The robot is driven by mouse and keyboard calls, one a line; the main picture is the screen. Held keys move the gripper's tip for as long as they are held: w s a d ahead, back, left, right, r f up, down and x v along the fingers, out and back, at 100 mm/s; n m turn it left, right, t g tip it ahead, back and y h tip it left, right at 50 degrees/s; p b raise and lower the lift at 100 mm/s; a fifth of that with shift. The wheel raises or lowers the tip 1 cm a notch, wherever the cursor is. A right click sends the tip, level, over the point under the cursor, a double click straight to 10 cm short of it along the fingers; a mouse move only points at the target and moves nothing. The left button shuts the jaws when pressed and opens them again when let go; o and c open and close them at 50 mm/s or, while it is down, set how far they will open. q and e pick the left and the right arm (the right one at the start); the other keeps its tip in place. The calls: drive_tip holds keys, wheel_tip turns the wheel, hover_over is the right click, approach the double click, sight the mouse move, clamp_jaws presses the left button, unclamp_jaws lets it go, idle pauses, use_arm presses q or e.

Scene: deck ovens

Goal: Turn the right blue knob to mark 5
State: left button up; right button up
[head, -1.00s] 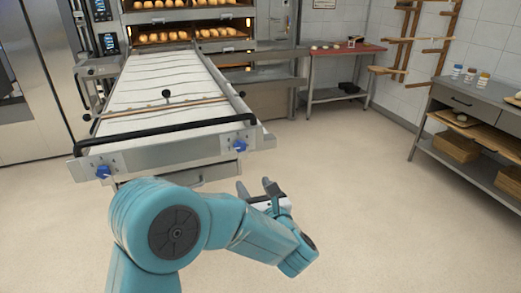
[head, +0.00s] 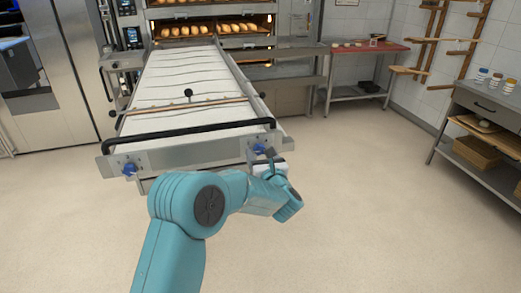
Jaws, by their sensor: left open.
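The right blue knob (head: 259,148) is on the right end of the loader's metal front panel. The left blue knob (head: 129,169) is on the panel's left end. The marks around the knobs are too small to read. My left gripper (head: 262,157) is open, just at the right knob, with its dark fingers partly in front of it. I cannot tell whether the fingers touch the knob. My right gripper is not in view.
The loader (head: 190,85) with its white belt runs back to the deck oven with bread (head: 190,30). A black handle bar (head: 190,134) crosses above the knobs. A red table (head: 370,47) and a grey workbench (head: 490,105) stand to the right. The floor between is clear.

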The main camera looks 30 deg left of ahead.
use_arm(q)
drive_tip(key=shift+w+a, duration=0.25)
drive_tip(key=shift+a, duration=0.05)
